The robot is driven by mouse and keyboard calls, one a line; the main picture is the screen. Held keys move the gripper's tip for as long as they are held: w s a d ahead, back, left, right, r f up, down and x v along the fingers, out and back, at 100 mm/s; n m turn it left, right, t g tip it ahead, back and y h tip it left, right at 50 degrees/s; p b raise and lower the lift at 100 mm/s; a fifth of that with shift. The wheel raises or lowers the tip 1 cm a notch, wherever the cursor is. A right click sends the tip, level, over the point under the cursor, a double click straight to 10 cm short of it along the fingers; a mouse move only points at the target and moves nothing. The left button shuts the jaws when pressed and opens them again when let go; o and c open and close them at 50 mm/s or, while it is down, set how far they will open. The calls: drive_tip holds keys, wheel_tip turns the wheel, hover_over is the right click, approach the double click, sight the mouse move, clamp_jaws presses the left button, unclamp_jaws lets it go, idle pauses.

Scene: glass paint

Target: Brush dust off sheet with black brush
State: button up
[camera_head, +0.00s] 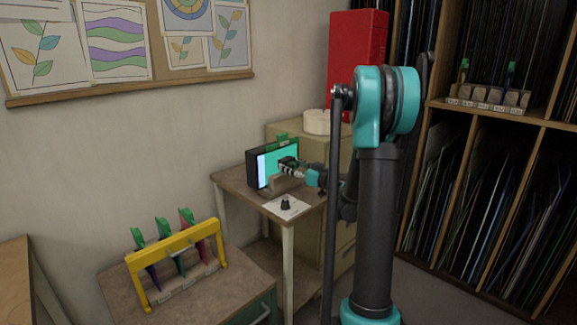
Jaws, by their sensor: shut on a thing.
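A teal sheet (287,154) stands upright against a black box (251,169) with a bright white strip at its left side, on the small table (238,184). My gripper (286,163) is in front of the sheet's lower part and overlaps it in this view. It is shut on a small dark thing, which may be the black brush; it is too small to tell. I cannot tell whether that thing touches the sheet. Dust is not discernible at this size. My arm stands to the right.
A white paper with a small black object (285,204) lies at the table's front. A tan block (281,185) sits below my gripper. A yellow rack (147,283) with several coloured tools stands on the front-left cabinet. Shelves of sheets (470,140) fill the right.

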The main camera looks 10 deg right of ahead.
sight(295, 167)
drive_tip(key=shift+v, duration=1.55)
drive_tip(key=shift+w, duration=0.1)
